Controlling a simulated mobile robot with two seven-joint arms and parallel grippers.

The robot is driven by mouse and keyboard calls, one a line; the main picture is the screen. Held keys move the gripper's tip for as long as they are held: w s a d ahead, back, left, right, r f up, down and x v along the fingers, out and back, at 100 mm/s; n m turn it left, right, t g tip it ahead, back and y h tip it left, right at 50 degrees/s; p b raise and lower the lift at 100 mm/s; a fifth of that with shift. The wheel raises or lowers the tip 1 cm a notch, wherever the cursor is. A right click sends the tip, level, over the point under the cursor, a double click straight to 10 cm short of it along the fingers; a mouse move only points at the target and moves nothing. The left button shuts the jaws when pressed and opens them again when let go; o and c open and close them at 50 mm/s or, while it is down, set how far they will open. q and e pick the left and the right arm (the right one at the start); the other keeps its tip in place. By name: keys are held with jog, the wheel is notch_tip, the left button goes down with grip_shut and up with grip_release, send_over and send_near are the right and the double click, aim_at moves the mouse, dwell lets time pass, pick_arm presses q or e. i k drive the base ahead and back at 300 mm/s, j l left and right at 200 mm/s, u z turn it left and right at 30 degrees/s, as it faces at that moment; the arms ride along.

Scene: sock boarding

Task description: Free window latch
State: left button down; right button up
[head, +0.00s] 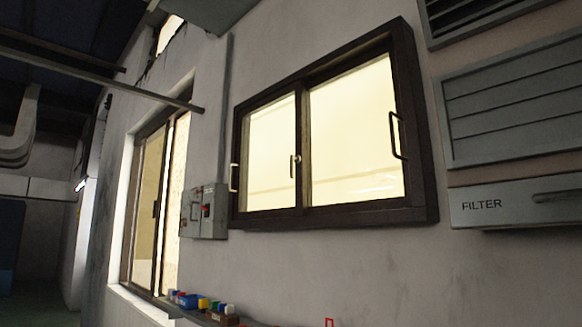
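A dark-framed sliding window (352,140) with two bright panes is set in the wall right of the picture's middle in the head view. A small latch (295,166) sits on the middle upright where the two sashes meet. It is too small to tell whether it is locked. A handle (397,137) is on the right side of the frame, and another handle (233,177) is on the left side. The window looks closed. Neither of my grippers is in view.
A grey switch box (204,211) with a red part is on the wall left of the window. A shelf with several small coloured items (203,304) is below. A louvred panel (512,103) and a "FILTER" drawer (515,205) are at right. A taller window (157,205) is further left.

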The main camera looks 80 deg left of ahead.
aim_at(296, 159)
jog(key=u, duration=2.6)
jog(key=i+j, duration=0.1)
jog(key=j, duration=0.3)
